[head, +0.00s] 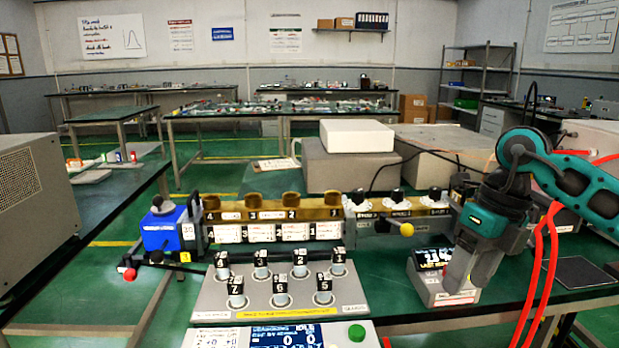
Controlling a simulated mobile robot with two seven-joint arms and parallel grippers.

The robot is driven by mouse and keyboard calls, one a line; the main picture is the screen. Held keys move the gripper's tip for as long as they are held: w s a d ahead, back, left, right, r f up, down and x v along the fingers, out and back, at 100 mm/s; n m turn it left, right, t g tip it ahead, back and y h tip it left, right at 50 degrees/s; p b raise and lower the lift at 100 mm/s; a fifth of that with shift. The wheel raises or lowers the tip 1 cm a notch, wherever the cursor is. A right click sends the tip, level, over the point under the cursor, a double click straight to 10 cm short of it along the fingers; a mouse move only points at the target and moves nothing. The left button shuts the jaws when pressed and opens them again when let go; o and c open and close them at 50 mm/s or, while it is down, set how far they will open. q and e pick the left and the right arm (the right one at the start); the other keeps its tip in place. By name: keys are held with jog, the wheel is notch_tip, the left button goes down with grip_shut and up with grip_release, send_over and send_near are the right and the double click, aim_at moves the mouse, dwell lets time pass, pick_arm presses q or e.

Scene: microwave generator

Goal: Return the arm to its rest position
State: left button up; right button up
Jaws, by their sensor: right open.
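My right arm comes in from the right edge in teal and black. Its grey gripper (472,280) points down, open, and overlaps the small display box (424,262) from my viewpoint. I cannot tell whether it touches the box. Nothing shows between its fingers. My left gripper is not in view.
A panel (270,311) with several numbered cylinders stands in front of a brass-topped waveguide bench (270,213). A blue unit (164,228) with a red-knobbed lever is at its left. A yellow knob (407,230) is near the arm. Red cables (538,270) hang beside it. A dark pad (584,272) lies at right.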

jog(key=s+a+r+m+t+y+p, duration=0.1)
jog(key=s+a+m+y+p, duration=0.2)
jog(key=a+y, duration=0.7)
jog(key=s+a+r+m+t+y+p, duration=0.15)
jog(key=a+m+y, duration=0.25)
jog(key=a+y, duration=0.65)
jog(key=d+f+m+t+h+p, duration=0.1)
jog(key=d+f+m+t+h, duration=0.3)
jog(key=f+m+t+h, duration=0.55)
jog(key=d+f+m+t+h+p, duration=0.25)
jog(key=m+t+h, duration=0.3)
jog(key=m, duration=0.85)
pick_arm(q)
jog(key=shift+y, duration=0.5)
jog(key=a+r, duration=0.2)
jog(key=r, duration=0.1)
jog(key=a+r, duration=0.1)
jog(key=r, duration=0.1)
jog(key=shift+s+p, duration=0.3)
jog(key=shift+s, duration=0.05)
pick_arm(e)
jog(key=s+d+f+m+g+h, duration=0.3)
jog(key=s+d+f+m, duration=0.1)
jog(key=s+f, duration=0.2)
jog(key=s+d+f+m+g+h, duration=0.3)
jog(key=s+f, duration=0.3)
jog(key=f, duration=0.2)
jog(key=shift+s+d+m, duration=0.25)
jog(key=shift+d+m, duration=0.15)
jog(key=shift+m, duration=0.05)
